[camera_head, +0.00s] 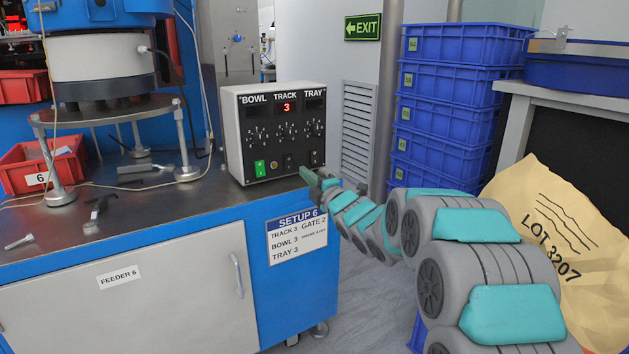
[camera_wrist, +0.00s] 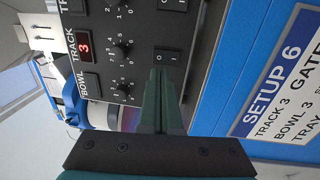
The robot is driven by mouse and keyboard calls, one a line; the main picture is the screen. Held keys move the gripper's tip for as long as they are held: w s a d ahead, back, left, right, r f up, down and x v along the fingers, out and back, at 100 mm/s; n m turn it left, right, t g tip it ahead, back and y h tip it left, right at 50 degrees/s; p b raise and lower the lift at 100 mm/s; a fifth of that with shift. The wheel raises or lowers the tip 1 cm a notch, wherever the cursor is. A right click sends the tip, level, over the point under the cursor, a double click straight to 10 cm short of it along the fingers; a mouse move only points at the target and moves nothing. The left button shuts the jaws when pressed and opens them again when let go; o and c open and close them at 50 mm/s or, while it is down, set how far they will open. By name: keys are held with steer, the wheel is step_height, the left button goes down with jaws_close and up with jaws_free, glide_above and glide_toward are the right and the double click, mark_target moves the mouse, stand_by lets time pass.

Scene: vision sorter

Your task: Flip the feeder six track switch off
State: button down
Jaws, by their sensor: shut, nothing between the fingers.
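The feeder six control box (camera_head: 274,132) stands at the front right corner of the bench, with columns marked BOWL, TRACK and TRAY. The track display (camera_head: 286,107) glows red with a 3, also in the wrist view (camera_wrist: 84,45). The track rocker switch (camera_head: 288,161) is dark; in the wrist view it (camera_wrist: 167,57) shows O and I marks. My gripper (camera_head: 309,176) is shut and empty, in front of the panel's lower right. In the wrist view its fingertips (camera_wrist: 159,72) are at the track switch's edge; I cannot tell whether they touch. The fingers hide the bowl switch there.
The bowl switch (camera_head: 260,168) is lit green and the tray switch (camera_head: 314,158) is dark. Dials sit above the switches. A SETUP 6 card (camera_head: 297,236) is on the blue bench side. Tools, a red bin (camera_head: 42,163) and the feeder stand left; blue crates (camera_head: 447,100) stand right.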

mark_target(290, 159)
steer(key=p+x, duration=0.1)
steer(key=x, duration=0.5)
steer(key=shift+w+a, duration=0.15)
steer(key=shift+w, duration=0.05)
steer(key=shift+w+b, duration=0.15)
steer(key=shift+b, duration=0.15)
steer(key=shift+r, duration=0.2)
steer(key=shift+s+f+b, duration=0.1)
steer(key=shift+s+b, duration=0.1)
steer(key=shift+b, duration=0.1)
steer(key=s+d+r+b, duration=0.1)
steer(key=s+d+b, duration=0.1)
steer(key=s+d, duration=0.5)
steer(key=shift+s+d+r, duration=0.35)
steer(key=shift+s+r, duration=0.05)
steer(key=shift+s, duration=1.7)
